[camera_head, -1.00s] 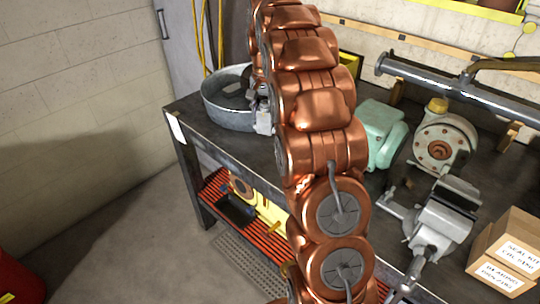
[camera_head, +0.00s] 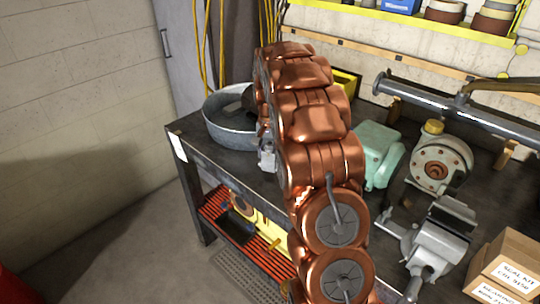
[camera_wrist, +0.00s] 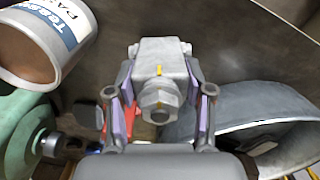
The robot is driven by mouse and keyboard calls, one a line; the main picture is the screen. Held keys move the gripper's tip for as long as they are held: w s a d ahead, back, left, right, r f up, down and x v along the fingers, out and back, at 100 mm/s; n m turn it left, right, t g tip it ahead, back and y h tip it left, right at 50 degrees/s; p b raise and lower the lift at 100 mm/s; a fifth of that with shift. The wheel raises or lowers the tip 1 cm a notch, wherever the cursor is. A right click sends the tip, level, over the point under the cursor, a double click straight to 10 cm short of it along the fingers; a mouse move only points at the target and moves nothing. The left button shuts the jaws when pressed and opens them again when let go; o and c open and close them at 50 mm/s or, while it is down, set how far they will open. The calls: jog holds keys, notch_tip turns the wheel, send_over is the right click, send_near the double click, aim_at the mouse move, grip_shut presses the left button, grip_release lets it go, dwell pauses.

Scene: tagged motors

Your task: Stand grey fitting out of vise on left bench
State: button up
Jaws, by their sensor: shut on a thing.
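The grey fitting (camera_wrist: 163,70) is between the fingers of my gripper (camera_wrist: 160,108) in the wrist view. It has a blocky body, a hex nut toward the camera and a yellow mark. My gripper is shut on it. In the head view my copper-coloured arm hides most of the gripper, which shows only in part beside the round metal tub. The grey vise (camera_head: 440,232) stands at the bench's front right, and no fitting shows in its jaws. The dark left bench (camera_head: 240,167) carries these things. I cannot tell whether the fitting touches the bench.
The metal tub (camera_head: 231,130) stands at the bench's left end and also shows in the wrist view (camera_wrist: 245,120). A green motor (camera_head: 378,150), a grey flanged pump (camera_head: 440,165) and cardboard boxes (camera_head: 510,262) stand to the right.

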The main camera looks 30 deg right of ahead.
jog(key=shift+f, duration=0.9)
jog(key=shift+f, duration=0.2)
jog(key=o, duration=1.4)
jog(key=shift+r, duration=0.1)
notch_tip(320, 180, up, 11)
jog(key=b, duration=0.3)
jog(key=shift+w, duration=0.1)
jog(key=shift+r, duration=0.55)
